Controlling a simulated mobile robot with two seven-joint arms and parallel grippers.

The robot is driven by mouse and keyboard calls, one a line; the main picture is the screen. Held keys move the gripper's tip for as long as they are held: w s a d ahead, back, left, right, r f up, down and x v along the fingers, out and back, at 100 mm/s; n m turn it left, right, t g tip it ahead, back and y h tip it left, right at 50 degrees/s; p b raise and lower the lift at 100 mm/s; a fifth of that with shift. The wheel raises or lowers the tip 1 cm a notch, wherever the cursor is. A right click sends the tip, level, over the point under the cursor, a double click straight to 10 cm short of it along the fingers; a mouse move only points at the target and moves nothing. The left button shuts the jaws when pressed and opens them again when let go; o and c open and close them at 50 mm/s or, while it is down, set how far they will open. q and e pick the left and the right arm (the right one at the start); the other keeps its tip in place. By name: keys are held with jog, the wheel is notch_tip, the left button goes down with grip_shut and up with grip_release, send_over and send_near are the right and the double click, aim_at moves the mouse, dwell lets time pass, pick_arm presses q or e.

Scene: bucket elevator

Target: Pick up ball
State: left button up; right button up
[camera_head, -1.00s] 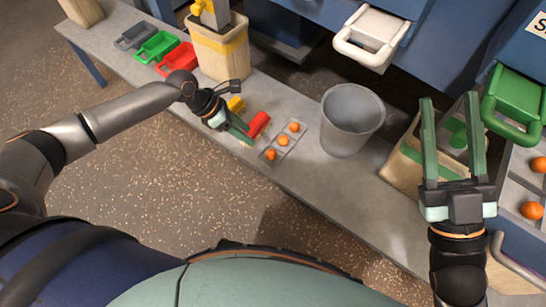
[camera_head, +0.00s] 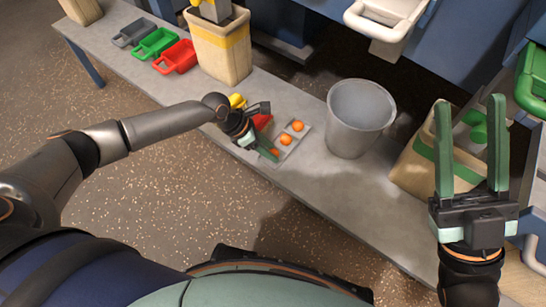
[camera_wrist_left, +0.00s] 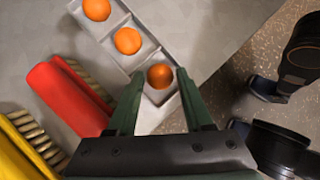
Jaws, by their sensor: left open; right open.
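Three orange balls sit in a row in the small compartments of a grey tray (camera_head: 281,157) on the bench. The far ball (camera_head: 297,125) and middle ball (camera_head: 285,139) show clearly in the head view. The near ball (camera_wrist_left: 160,76) lies between the open fingers of my left gripper (camera_wrist_left: 157,84) in the left wrist view; contact cannot be told. The left gripper (camera_head: 269,154) points down at the tray's near end and partly hides that ball in the head view. My right gripper (camera_head: 470,105) is open and empty, raised at the right.
A red brush (camera_wrist_left: 68,95) and a yellow brush (camera_wrist_left: 22,150) lie beside the left gripper. A grey bucket (camera_head: 357,120) stands right of the tray. Grey, green (camera_head: 155,43) and red bins and a beige container (camera_head: 222,50) are farther left.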

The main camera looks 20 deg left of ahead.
pick_arm(q)
jog(key=shift+d+f, duration=0.15)
jog(key=shift+f, duration=0.1)
jog(key=shift+c, duration=0.3)
grip_shut()
jog(key=shift+r, duration=0.2)
